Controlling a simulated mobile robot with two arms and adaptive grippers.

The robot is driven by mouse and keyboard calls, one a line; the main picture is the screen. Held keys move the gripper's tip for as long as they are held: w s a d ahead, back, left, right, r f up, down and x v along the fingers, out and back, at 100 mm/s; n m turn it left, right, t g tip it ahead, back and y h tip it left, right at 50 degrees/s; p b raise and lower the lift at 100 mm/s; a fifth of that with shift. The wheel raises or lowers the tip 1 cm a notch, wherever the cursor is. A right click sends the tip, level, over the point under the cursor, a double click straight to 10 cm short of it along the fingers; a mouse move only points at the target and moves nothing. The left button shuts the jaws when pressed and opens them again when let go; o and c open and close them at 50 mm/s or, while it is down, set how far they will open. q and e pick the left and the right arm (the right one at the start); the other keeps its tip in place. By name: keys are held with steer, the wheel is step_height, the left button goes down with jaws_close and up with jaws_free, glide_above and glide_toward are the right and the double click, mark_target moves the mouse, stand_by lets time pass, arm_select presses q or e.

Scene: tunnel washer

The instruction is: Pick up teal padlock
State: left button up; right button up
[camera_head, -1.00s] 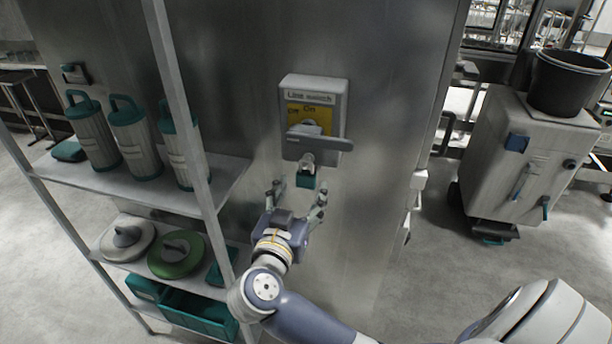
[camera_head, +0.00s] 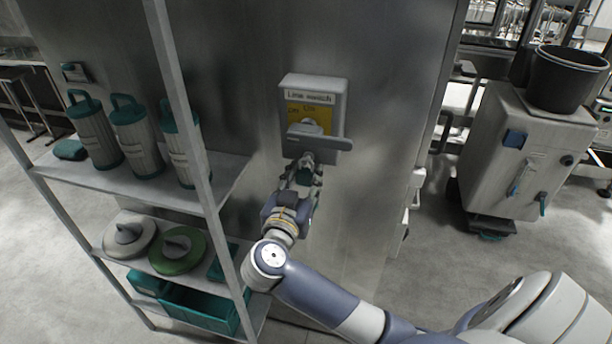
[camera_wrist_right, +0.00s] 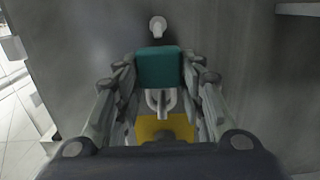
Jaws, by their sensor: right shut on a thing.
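The teal padlock (camera_wrist_right: 160,67) shows in the right wrist view as a small block with a pale metal shackle. The shackle is at the switch handle, below the yellow plate of the line switch box (camera_head: 313,88). My right gripper (camera_head: 303,174) is raised against the front of the steel cabinet, just under the switch handle (camera_head: 320,143). Its two fingers are shut on the padlock from both sides. In the head view the fingers mostly hide the padlock. I cannot tell if the shackle is still through the handle. My left gripper is not in view.
A metal shelf (camera_head: 150,187) with several teal-topped canisters, two round lids and a teal crate (camera_head: 198,308) stands close to the left of my right arm. A wheeled grey unit with a black bucket (camera_head: 568,78) stands at right. Floor between is clear.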

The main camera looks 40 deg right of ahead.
steer(key=shift+r, duration=0.1)
steer(key=shift+r, duration=0.6)
steer(key=f+b+v, duration=0.1)
steer(key=b+v, duration=0.2)
steer(key=v, duration=1.5)
steer(key=shift+b, duration=0.35)
steer(key=shift+r, duration=0.1)
